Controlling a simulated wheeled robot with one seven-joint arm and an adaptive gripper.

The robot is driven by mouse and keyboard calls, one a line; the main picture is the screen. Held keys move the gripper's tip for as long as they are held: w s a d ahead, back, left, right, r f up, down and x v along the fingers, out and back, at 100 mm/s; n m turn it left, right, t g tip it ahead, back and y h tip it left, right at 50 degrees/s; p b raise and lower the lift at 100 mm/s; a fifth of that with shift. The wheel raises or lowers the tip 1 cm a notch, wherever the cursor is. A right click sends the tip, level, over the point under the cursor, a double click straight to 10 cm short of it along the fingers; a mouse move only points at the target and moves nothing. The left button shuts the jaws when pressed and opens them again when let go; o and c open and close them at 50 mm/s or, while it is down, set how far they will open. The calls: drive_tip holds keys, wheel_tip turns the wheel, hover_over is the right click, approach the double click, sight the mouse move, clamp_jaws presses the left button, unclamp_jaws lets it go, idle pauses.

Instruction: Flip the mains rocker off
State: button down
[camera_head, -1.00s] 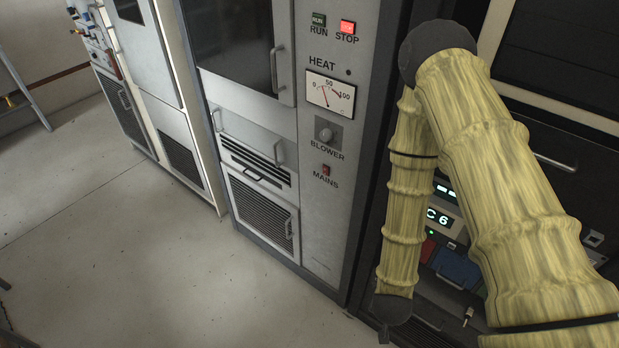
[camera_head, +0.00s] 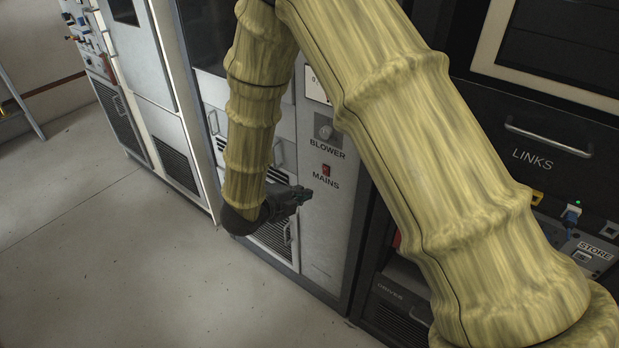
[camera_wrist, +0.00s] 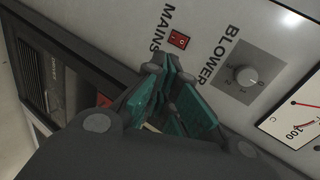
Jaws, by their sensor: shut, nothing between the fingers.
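The red mains rocker (camera_head: 326,170) sits on the grey cabinet's narrow panel, above the word MAINS and below the blower knob (camera_head: 324,131). In the wrist view the rocker (camera_wrist: 179,40) shows just beyond the fingertips, with the blower knob (camera_wrist: 247,76) to its right. My gripper (camera_head: 304,193) is shut and empty, to the left of and a little below the rocker in the head view. Its teal-padded fingers (camera_wrist: 170,95) fill the middle of the wrist view. The fingers look apart from the rocker; the exact gap cannot be told.
The heat meter (camera_wrist: 296,108) is partly in the wrist view and mostly behind my arm in the head view. A dark rack with a LINKS drawer (camera_head: 548,148) stands right. Open floor (camera_head: 120,260) lies left.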

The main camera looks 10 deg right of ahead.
drive_tip(key=shift+w+a+r+m, duration=0.2)
drive_tip(key=shift+a+r+m, duration=0.4)
drive_tip(key=shift+a+r, duration=0.1)
drive_tip(key=shift+f, duration=0.1)
drive_tip(key=p, duration=0.3)
approach(330, 171)
wheel_tip(330, 171, down, 3)
drive_tip(key=w+d, duration=0.2)
drive_tip(key=d, duration=0.1)
drive_tip(key=shift+w+p, duration=0.4)
drive_tip(key=shift+w+d, duration=0.35)
drive_tip(key=shift+d, duration=0.05)
drive_tip(key=shift+w+d+g, duration=0.2)
drive_tip(key=shift+d+g, duration=0.1)
drive_tip(key=shift+s, duration=0.1)
drive_tip(key=shift+a, duration=0.1)
